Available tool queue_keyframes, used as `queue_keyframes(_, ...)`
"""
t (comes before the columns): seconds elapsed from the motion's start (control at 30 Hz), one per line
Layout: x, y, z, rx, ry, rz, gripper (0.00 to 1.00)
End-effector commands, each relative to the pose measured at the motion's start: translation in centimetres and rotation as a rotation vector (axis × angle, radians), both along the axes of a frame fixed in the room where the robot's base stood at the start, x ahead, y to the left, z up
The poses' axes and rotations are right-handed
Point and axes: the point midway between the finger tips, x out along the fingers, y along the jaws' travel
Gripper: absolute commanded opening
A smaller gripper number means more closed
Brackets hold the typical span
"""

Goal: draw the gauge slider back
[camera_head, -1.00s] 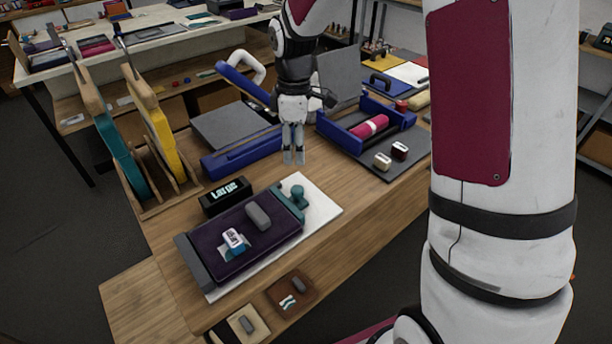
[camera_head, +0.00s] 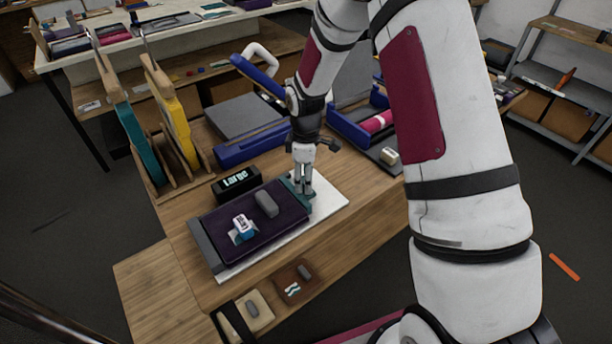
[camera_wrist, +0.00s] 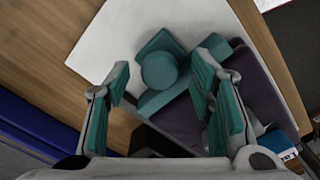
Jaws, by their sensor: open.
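The gauge slider, a teal bar with a round knob (camera_wrist: 160,70), sits across the far end of a dark purple padded bed (camera_head: 273,230) on a white sheet (camera_head: 331,194). My gripper (camera_head: 303,190) is open, low over the slider, and partly hides it in the head view. In the wrist view its two teal-padded fingers (camera_wrist: 163,78) stand on either side of the knob, with gaps showing. I cannot tell how far above the knob the fingertips are.
A grey block (camera_head: 266,204) and a blue-and-white stamp (camera_head: 242,227) rest on the bed. A black "Large" sign (camera_head: 236,183) stands beside it. Blue presses (camera_head: 250,147) are behind, and yellow and teal upright boards (camera_head: 172,117) stand at left.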

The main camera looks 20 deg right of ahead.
Motion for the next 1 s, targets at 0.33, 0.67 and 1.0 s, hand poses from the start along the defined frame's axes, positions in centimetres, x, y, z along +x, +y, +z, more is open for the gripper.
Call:
queue_keyframes(0.33, 0.0, 0.0, 0.0, 0.0, 0.0, 0.0, 0.24)
queue_keyframes(0.67, 0.2, -0.6, -0.1, 0.0, 0.0, -0.004, 0.0)
queue_keyframes(1.0, 1.8, -5.2, -0.1, 0.0, 0.0, -0.004, 0.0)
